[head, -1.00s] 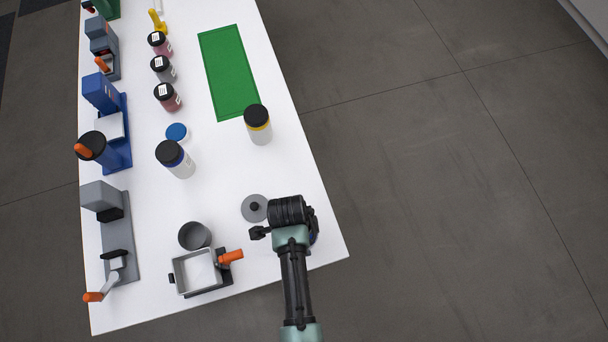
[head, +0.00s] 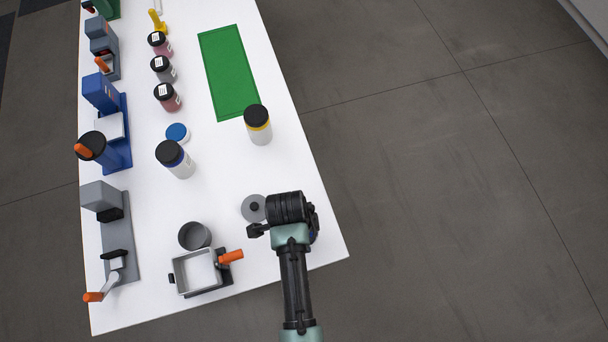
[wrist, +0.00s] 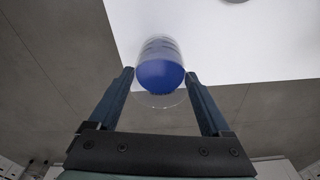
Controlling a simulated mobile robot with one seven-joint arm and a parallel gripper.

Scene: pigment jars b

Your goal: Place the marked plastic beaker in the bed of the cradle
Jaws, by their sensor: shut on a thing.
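A clear plastic beaker (wrist: 160,48) with dark ring marks and blue contents (wrist: 160,74) is between the fingers of my gripper (wrist: 159,76) in the wrist view. The gripper is shut on it. In the head view my wrist (head: 288,208) covers the fingers and most of the beaker, near the table's right edge. A square grey open frame with a pale floor (head: 197,270) and an orange handle (head: 231,256) stands to the left of my wrist; it looks like the cradle. Its bed looks empty.
A grey cup (head: 194,236) stands just behind the frame, and a grey round lid (head: 254,208) lies beside my wrist. White black-capped jars (head: 258,125) stand farther back. Grey and blue devices (head: 112,125) line the left edge. A green mat (head: 229,72) lies at the back.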

